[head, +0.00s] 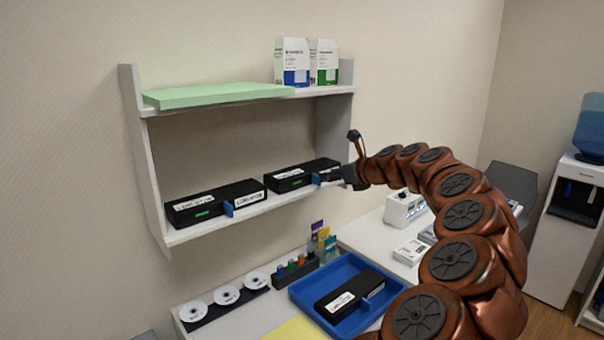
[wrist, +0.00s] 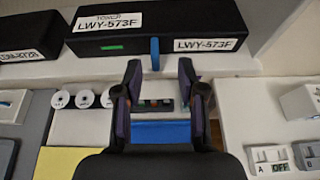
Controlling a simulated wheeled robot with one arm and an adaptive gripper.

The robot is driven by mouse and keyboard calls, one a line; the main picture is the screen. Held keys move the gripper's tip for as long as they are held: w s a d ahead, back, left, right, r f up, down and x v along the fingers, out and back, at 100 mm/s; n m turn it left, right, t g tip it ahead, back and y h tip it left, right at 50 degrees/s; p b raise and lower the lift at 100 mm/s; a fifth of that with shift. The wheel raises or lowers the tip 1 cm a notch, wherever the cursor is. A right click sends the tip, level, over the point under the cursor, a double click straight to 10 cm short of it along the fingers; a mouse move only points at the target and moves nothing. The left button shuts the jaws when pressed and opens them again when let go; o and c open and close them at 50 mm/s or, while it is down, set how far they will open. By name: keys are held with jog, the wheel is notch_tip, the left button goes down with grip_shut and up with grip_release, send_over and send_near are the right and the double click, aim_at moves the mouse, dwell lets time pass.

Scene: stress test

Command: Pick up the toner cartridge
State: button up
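Two black toner cartridges lie on the lower shelf in the head view: a left one (head: 217,203) and a right one (head: 300,175). A third cartridge (head: 350,294) lies in a blue tray on the desk. In the wrist view the cartridge labelled LWY-573F (wrist: 158,18) is straight ahead, with a blue tab (wrist: 155,54) on its front. My gripper (wrist: 160,66) is open and empty, its fingers either side of the tab's line but apart from it. In the head view my gripper (head: 353,177) is at the right cartridge's right end, partly hidden by my arm.
The shelf (head: 230,222) has side panels and an upper board with a green slab (head: 215,95) and two boxes (head: 307,62). Below are the blue tray (head: 303,292), discs (head: 226,294) and a small rack (head: 295,270). White devices (head: 404,208) stand on the right desk.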

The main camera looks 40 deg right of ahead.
aim_at(308, 176)
jog(key=x, duration=0.2)
jog(key=p+x, duration=0.1)
jog(key=x, duration=0.1)
jog(key=shift+a+f, duration=0.1)
jog(key=shift+a, duration=0.2)
jog(key=shift+c, duration=0.3)
grip_shut()
